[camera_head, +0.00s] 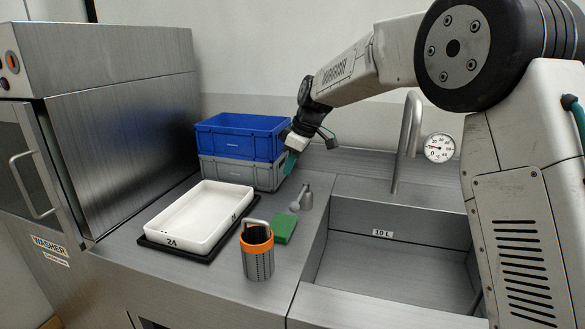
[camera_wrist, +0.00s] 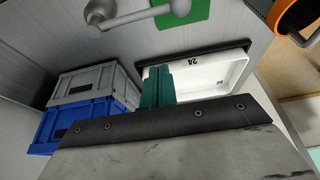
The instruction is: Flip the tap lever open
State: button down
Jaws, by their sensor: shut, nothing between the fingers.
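The tap lever (camera_head: 305,197) is a small grey metal fitting with a round knob, on the counter left of the sink. The tall curved tap spout (camera_head: 409,125) stands behind the sink. My gripper (camera_head: 289,164) points downward above the counter, beside the crates and apart from the lever. Its teal fingers also show in the wrist view (camera_wrist: 157,85), shut and empty.
A blue crate (camera_head: 240,137) sits on a grey crate (camera_head: 240,174) at the back. A white tray (camera_head: 190,235) on a black base, an orange-rimmed canister (camera_head: 258,262) and a green pad (camera_head: 285,229) are on the counter. The sink (camera_head: 390,263) is at the right.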

aim_at(300, 197)
jog(key=x, duration=0.7)
jog(key=shift+w+f, duration=0.1)
jog(key=shift+f, duration=0.15)
jog(key=d, duration=0.1)
jog(key=s+d, duration=0.1)
jog(key=shift+d, duration=0.3)
jog(key=shift+s+d+f, duration=0.25)
jog(key=shift+d, duration=0.25)
jog(key=shift+s, duration=0.1)
